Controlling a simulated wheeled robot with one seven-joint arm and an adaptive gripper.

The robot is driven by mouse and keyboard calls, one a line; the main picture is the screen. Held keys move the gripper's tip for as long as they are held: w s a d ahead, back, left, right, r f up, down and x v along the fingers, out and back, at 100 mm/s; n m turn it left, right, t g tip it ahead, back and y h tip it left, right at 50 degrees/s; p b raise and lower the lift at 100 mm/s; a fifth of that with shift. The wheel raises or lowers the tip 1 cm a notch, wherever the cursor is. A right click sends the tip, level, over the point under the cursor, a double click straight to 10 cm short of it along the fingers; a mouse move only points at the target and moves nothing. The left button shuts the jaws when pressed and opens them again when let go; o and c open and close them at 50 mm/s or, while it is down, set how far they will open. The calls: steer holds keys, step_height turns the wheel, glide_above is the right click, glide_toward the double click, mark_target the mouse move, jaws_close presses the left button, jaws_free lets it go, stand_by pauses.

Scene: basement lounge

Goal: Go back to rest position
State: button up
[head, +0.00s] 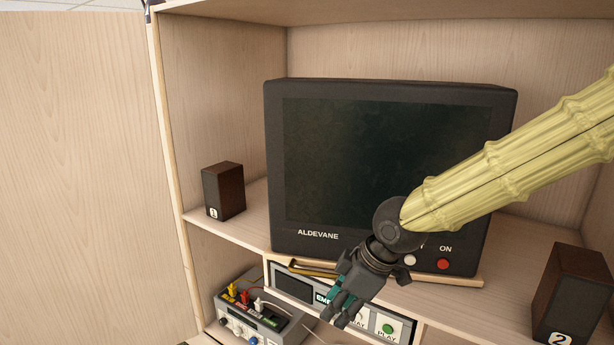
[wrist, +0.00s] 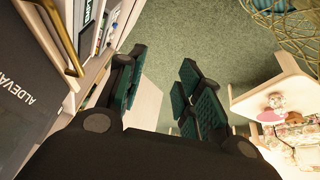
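My gripper (head: 343,308) hangs in front of the cabinet, just below the lower edge of the television (head: 380,165). It points down and covers part of the device (head: 292,284) on the shelf below. In the wrist view my gripper (wrist: 163,62) has its two green-padded fingers spread apart, with nothing between them. My arm, in a yellow ribbed sleeve, comes in from the right and covers the television's lower right corner area.
Speaker 1 (head: 224,191) stands left of the television and speaker 2 (head: 572,295) at the lower right. A grey box (head: 262,322) with coloured plugs sits lower left. The wrist view shows green carpet (wrist: 190,30) and a light wooden table (wrist: 262,98) with small items.

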steer(key=s+d+f+m+g+b, duration=0.1)
steer(key=s+f+m+b, duration=0.2)
steer(key=f, duration=0.8)
steer(key=s+d+f+m, duration=0.1)
steer(key=s+f+m, duration=0.25)
steer(key=f, duration=0.85)
steer(key=s+d+f+m+g+b, duration=0.1)
steer(key=s+f+m+b, duration=0.3)
steer(key=f, duration=0.7)
steer(key=s+d+f+m+h, duration=0.2)
steer(key=s+d+f, duration=0.4)
steer(key=s+f, duration=0.3)
steer(key=s+d+f+m+h+b, duration=0.1)
steer(key=s+d+f+m+h, duration=0.1)
steer(key=s+d+f, duration=0.5)
step_height(320, 180, down, 4)
steer(key=shift+s+f+m, duration=0.2)
steer(key=shift+s+m, duration=0.15)
steer(key=shift+s, duration=0.9)
steer(key=shift+d, duration=0.1)
